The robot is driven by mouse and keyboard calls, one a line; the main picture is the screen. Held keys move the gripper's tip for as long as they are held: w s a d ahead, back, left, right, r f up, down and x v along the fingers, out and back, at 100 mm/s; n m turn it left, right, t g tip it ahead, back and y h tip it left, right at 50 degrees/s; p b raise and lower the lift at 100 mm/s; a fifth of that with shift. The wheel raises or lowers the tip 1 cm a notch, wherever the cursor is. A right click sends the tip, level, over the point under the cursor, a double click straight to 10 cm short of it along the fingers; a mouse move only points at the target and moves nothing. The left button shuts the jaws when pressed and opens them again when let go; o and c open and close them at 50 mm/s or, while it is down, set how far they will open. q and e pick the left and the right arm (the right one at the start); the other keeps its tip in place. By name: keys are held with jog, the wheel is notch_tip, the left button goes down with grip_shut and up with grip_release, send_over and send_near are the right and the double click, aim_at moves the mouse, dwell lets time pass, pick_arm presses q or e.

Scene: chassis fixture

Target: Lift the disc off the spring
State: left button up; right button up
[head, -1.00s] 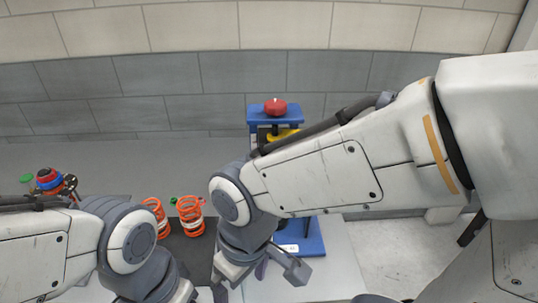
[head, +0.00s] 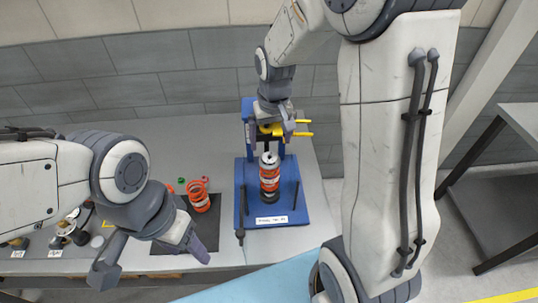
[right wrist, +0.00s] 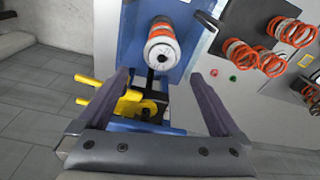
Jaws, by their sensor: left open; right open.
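The orange spring (head: 269,183) stands upright on the blue fixture (head: 300,205), around a dark and silver body. A pale grey disc (head: 269,158) with a dark centre sits on its top. In the right wrist view the disc (right wrist: 162,50) shows from above, ahead of the fingertips, with orange coils (right wrist: 161,24) behind it. My right gripper (head: 279,124) is open and empty, at the fixture's upper part behind and above the disc, apart from it. My left gripper (head: 150,258) is open and empty over the table's front edge, left of the fixture.
A yellow two-pronged part (head: 300,129) of the fixture is close to my right gripper. Loose orange springs (head: 200,197) stand on a dark mat (head: 206,232) to the left. A green piece (right wrist: 233,78) and a red piece (right wrist: 242,66) lie nearby.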

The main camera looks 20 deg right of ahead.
aim_at(269, 156)
notch_tip(269, 156, down, 5)
jog(key=shift+a+f+p, duration=0.1)
jog(key=shift+f+p, duration=0.1)
jog(key=shift+p, duration=0.95)
jog(key=shift+f, duration=0.25)
jog(key=shift+w, duration=0.1)
jog(key=c, duration=1.4)
jog(key=shift+r, duration=0.15)
jog(key=shift+r+b, duration=0.4)
jog(key=shift+r, duration=0.2)
notch_tip(269, 156, up, 3)
jog(key=shift+w+f+b, duration=0.1)
jog(key=shift+f+b, duration=0.1)
jog(key=shift+b, duration=0.35)
jog(key=s+d+r+b, duration=0.3)
jog(key=s+d+r, duration=0.4)
jog(key=s+d, duration=0.1)
jog(key=shift+d, duration=0.4)
